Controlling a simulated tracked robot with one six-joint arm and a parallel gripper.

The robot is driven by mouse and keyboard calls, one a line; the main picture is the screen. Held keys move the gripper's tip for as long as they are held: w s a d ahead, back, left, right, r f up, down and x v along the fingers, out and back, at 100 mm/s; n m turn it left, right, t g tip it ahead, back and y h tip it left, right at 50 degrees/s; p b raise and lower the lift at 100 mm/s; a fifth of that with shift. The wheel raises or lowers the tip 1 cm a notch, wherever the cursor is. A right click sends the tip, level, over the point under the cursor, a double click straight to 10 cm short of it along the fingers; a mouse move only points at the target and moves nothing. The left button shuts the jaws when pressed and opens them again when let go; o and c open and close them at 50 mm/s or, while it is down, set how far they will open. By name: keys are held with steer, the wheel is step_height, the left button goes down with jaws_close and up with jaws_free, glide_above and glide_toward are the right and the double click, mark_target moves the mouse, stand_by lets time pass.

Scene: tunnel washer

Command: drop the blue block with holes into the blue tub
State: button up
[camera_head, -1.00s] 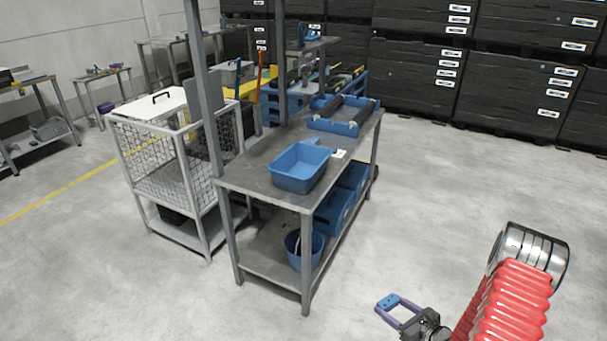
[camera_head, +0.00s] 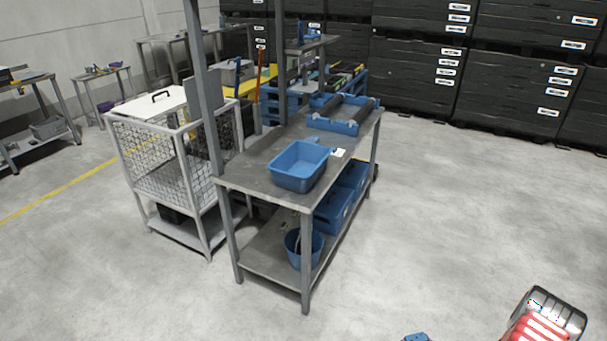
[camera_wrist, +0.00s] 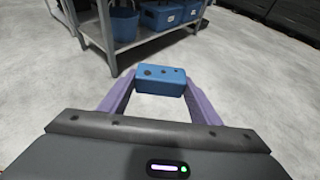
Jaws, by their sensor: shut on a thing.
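The blue block with holes (camera_wrist: 161,79) is held between the purple fingers of my gripper (camera_wrist: 160,88) in the wrist view, above the grey floor. In the head view only the block's top (camera_head: 416,337) shows at the bottom edge; the gripper's fingers are out of that frame. The blue tub (camera_head: 300,166) is an open rectangular basin on the near part of the metal table's top. Its visible inside looks empty. My gripper and the block are apart from the tub, in front of the table and to its right.
The metal table (camera_head: 262,163) has a lower shelf with a blue bucket (camera_head: 304,248) and blue crates (camera_head: 333,212). A blue tray with dark rollers (camera_head: 342,114) lies at the tabletop's far end. A mesh cart (camera_head: 165,165) stands left.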

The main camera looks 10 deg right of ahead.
stand_by(0.5)
steer(key=shift+w+a+r, duration=0.25)
steer(key=shift+w+r, duration=0.05)
steer(key=shift+r, duration=0.05)
steer(key=w+a+r+n+y, duration=0.3)
steer(key=w+a+r, duration=0.5)
steer(key=a+r, duration=0.5)
steer(key=a+r+n+g+y, duration=0.1)
steer(key=a+r+n+y, duration=0.1)
steer(key=a+r, duration=1.1)
steer(key=a, duration=0.3)
steer(key=shift+a+r+g+y, duration=0.3)
steer(key=shift+r, duration=0.05)
steer(key=shift+s, duration=0.15)
